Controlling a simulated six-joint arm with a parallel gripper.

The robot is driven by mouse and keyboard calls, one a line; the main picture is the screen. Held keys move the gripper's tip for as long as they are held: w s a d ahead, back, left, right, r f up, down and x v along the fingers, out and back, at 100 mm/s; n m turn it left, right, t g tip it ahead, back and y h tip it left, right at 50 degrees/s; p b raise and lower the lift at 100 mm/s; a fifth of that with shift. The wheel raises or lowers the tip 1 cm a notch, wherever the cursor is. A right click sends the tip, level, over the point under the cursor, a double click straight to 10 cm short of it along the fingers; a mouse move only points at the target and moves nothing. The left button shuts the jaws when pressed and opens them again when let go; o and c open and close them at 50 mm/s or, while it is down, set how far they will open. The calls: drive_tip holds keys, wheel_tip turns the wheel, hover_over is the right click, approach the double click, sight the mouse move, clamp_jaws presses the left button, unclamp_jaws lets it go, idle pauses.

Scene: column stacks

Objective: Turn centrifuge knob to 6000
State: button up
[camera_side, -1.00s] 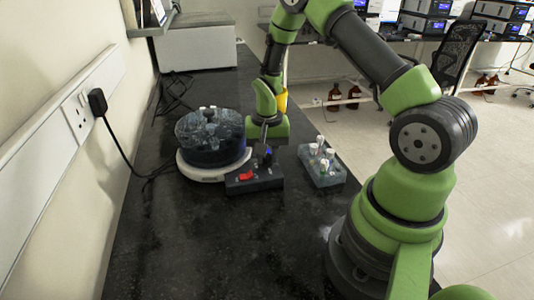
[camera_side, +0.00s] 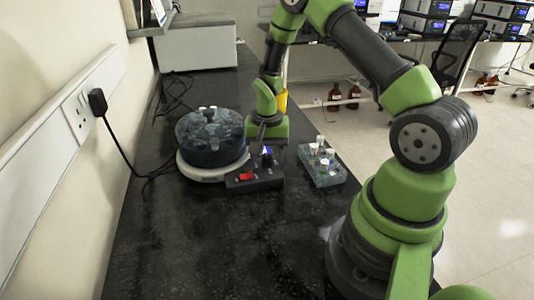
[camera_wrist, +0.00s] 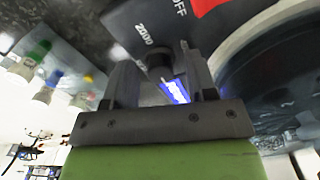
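The centrifuge (camera_side: 212,140) is a round, clear-lidded unit on a white base, left of my gripper. Its dark control box (camera_side: 255,181) carries a red switch (camera_side: 247,176), which shows at the top of the wrist view (camera_wrist: 205,4). My gripper (camera_side: 266,148) points down at the box's far right part. In the wrist view, my gripper's fingers (camera_wrist: 160,78) stand either side of the dark knob (camera_wrist: 158,62), with narrow gaps seeming to show. Contact is unclear. A lit blue display (camera_wrist: 175,90) shows between the fingers; its digits are unreadable. Labels "2000" and "OFF" are visible.
A rack of capped tubes (camera_side: 322,165) stands close to the right of the control box. A power cable runs from the wall socket (camera_side: 78,118) to the centrifuge. A grey box (camera_side: 197,47) is at the back. The front counter is clear.

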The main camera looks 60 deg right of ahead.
sight(267, 156)
wheel_tip(267, 156, up, 10)
idle(0.6)
drive_tip(key=s+a+r+n+t, duration=0.2)
drive_tip(key=a+r, duration=0.2)
drive_tip(key=r, duration=0.2)
drive_tip(key=s+a+r+n+t, duration=0.2)
drive_tip(key=s+a+r, duration=0.15)
drive_tip(key=r, duration=0.35)
drive_tip(key=s+a+r+n+t+y, duration=0.2)
drive_tip(key=s+a+r+n+t, duration=0.1)
drive_tip(key=s+a, duration=0.4)
drive_tip(key=s+r+n, duration=0.1)
drive_tip(key=s, duration=0.1)
drive_tip(key=shift+s+a+r, duration=0.15)
drive_tip(key=shift+s+r, duration=0.05)
drive_tip(key=shift+s, duration=0.1)
idle(0.4)
